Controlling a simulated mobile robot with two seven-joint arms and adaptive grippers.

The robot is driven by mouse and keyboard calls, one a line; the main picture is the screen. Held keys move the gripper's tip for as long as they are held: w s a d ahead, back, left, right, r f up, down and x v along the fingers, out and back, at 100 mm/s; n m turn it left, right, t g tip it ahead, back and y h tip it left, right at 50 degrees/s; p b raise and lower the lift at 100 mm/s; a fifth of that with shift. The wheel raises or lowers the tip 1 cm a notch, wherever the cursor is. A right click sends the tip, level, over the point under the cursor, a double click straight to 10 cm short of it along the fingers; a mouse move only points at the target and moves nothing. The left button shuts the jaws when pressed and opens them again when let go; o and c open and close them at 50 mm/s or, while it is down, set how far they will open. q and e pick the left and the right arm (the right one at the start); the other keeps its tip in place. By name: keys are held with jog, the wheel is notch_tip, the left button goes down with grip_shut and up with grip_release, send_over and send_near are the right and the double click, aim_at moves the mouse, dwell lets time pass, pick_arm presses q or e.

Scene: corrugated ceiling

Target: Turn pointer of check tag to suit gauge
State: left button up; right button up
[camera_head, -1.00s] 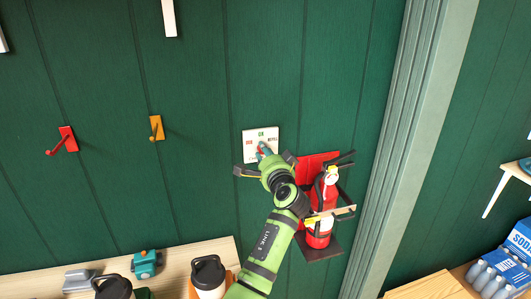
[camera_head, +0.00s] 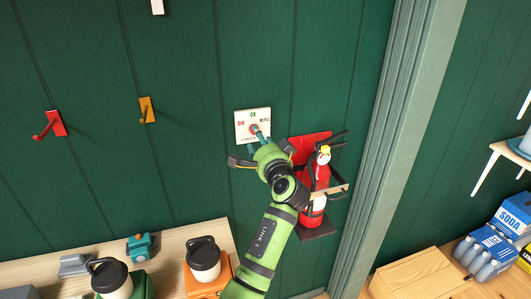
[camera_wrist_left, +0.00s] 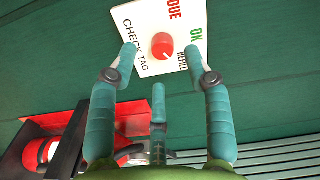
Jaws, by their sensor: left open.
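The check tag (camera_head: 240,128) is a white square plate on the green wall, with the words DUE, OK and REFILL. Its red round pointer knob (camera_wrist_left: 162,46) shows a small pale mark on the side towards REFILL; the exact setting is hard to tell. My left gripper (camera_head: 261,138) is open just in front of the tag. In the left wrist view its teal fingers (camera_wrist_left: 166,68) are spread, with the knob between and beyond them, apparently not gripped. The fire extinguisher (camera_head: 318,176) hangs to the right; its yellowish gauge (camera_head: 325,151) is too small to read. My right gripper is out of view.
A red backing plate and bracket (camera_head: 306,146) hold the extinguisher close beside my left wrist. Red (camera_head: 56,123) and orange (camera_head: 147,110) hooks are on the wall at left. A wooden shelf (camera_head: 190,238) with lidded cups is below. Wall between hooks and tag is clear.

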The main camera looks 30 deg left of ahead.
pick_arm(q)
jog(key=v, duration=0.7)
jog(key=shift+s+d, duration=0.2)
jog(key=shift+s, duration=0.15)
